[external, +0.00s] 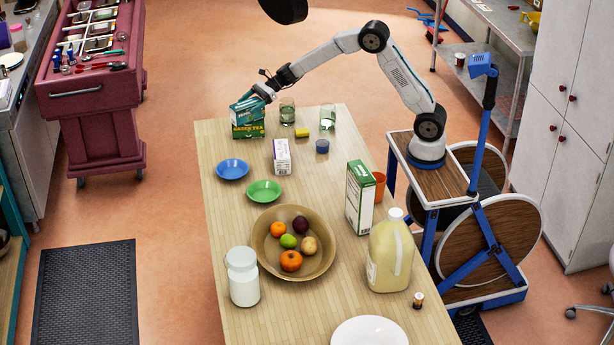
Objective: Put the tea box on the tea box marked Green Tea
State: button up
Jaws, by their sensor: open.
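The tea box marked Green Tea (248,131) stands at the far left corner of the wooden table, its label facing the camera. Another dark green tea box (243,111) shows directly above it and appears to sit on its top, slightly turned. My gripper (263,93) is open at the right upper side of the upper box, very close to it. The fingertips are small and partly hidden against the box, so I cannot tell whether they touch it.
Two glasses (287,112), a yellow block (302,132) and a blue cup (322,146) stand right of the boxes. A white and purple carton (281,157) and a blue bowl (232,169) are nearer the camera. A fruit bowl (262,258) fills mid-table.

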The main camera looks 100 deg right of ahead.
jog(key=v, duration=1.1)
jog(key=s+a+r+n+g+y, duration=0.1)
jog(key=s+a+r+n+g, duration=0.25)
jog(key=s+a+n, duration=0.7)
jog(key=s+a+r+n+g+y, duration=0.15)
jog(key=s+a+n+g, duration=0.45)
jog(key=a, duration=0.8)
jog(key=s+a+f+n+g+h, duration=0.1)
jog(key=s+f+n+h, duration=0.1)
jog(key=s+n, duration=0.5)
jog(key=s+a+f+n+h, duration=0.2)
jog(key=s+n+h, duration=0.3)
jog(key=s, duration=1.4)
jog(key=n, duration=0.3)
jog(key=shift+s+f+g, duration=0.2)
jog(key=shift+s+g, duration=0.15)
jog(key=shift+s, duration=0.05)
jog(key=o, duration=0.4)
jog(key=shift+a+h, duration=0.1)
jog(key=shift+h, duration=0.15)
jog(key=w+d+r+m+g, duration=0.1)
jog(key=w+d+r+m, duration=0.5)
jog(key=w+d+m, duration=0.35)
jog(key=w+d+r+m, duration=0.65)
jog(key=w+d, duration=0.35)
jog(key=d, duration=0.2)
notch_tip(320, 180, down, 11)
jog(key=m, duration=0.2)
